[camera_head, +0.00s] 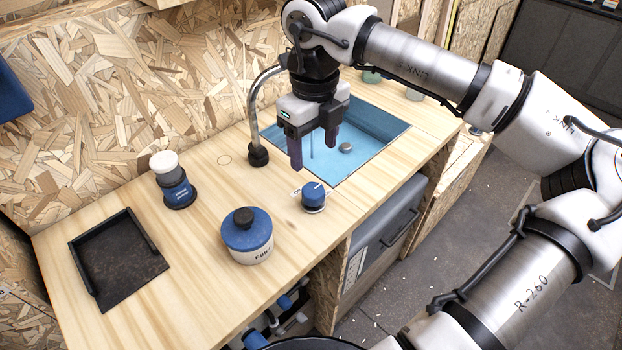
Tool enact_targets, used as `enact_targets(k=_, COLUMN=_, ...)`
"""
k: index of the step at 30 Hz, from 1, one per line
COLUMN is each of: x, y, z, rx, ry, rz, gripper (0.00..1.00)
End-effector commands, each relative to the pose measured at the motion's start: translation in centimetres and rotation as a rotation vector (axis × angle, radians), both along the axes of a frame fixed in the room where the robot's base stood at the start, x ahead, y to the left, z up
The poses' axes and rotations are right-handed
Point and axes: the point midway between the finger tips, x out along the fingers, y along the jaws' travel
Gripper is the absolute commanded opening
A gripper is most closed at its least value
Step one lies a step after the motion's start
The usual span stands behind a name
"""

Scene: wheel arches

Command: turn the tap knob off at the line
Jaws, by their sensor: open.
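The tap knob (314,194) is a small blue round knob on a pale base, set in the wooden counter just in front of the sink. A small white label with a mark shows at its upper left edge; I cannot read it or tell the knob's exact angle. The tap spout (252,112) is a curved metal pipe rising from a black base behind the knob. My gripper (314,156) points down with its two dark fingers apart and empty. It hangs above and behind the knob in the picture, over the near left part of the sink, not touching the knob.
The blue sink (377,125) has a round drain in it. A blue-lidded jar (247,236) stands left of the knob. A blue container with a white top (172,180) and a dark tray (117,258) are farther left. Small jars (372,75) stand behind the sink.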

Motion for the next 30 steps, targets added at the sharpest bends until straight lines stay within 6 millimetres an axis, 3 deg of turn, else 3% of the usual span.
enact_targets(k=9, x=-0.1, y=0.1, z=-6.5, rx=0.005, ry=0.004, rz=0.003, gripper=0.64)
enact_targets(k=15, x=-0.1, y=0.1, z=-9.1, rx=0.005, ry=0.002, rz=0.002, gripper=0.64)
enact_targets(k=27, x=0.0, y=0.1, z=-10.1, rx=0.004, ry=0.0, rz=0.003, gripper=0.64)
enact_targets(k=30, x=0.0, y=0.1, z=-10.1, rx=0.004, ry=0.0, rz=0.003, gripper=0.53)
